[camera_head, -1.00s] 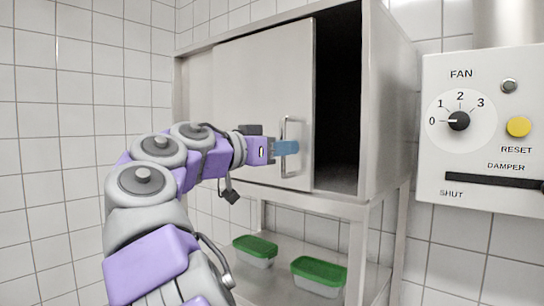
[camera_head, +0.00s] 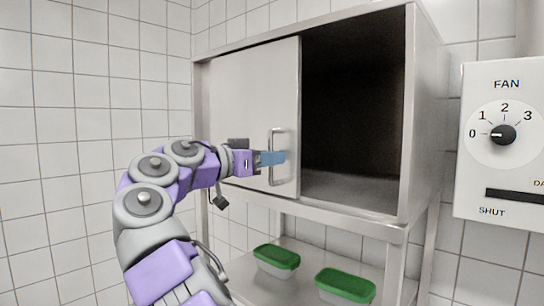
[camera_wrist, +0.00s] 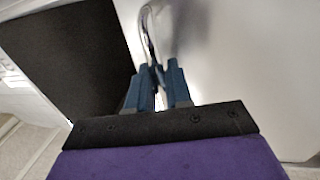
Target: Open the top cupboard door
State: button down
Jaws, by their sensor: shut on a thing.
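The top cupboard (camera_head: 424,120) is a steel cabinet. Its sliding door (camera_head: 236,100) covers the left part, and the right part is open onto a dark, empty-looking inside (camera_head: 350,100). An upright bar handle (camera_head: 272,136) is near the door's right edge. My gripper (camera_head: 274,158) is at the handle, with its blue fingers around the bar. In the wrist view, the fingers (camera_wrist: 158,88) are shut on the lower part of the curved metal handle (camera_wrist: 149,32), with the door face (camera_wrist: 240,70) to the right and the dark opening (camera_wrist: 70,60) to the left.
A lower shelf (camera_head: 300,268) under the cupboard holds two green-lidded boxes (camera_head: 277,257) (camera_head: 345,286). A fan control panel (camera_head: 505,140) is on the wall at the right. White tiled walls (camera_head: 80,100) stand behind and to the left.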

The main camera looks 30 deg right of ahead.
jog(key=c, duration=1.2)
grip_release()
jog(key=shift+w, duration=0.1)
jog(key=shift+a, duration=0.1)
jog(key=s+a+p, duration=0.2)
jog(key=a+p, duration=0.2)
jog(key=a, duration=1.3)
jog(key=shift+s, duration=0.25)
jog(key=shift+a, duration=0.1)
jog(key=shift+f, duration=0.1)
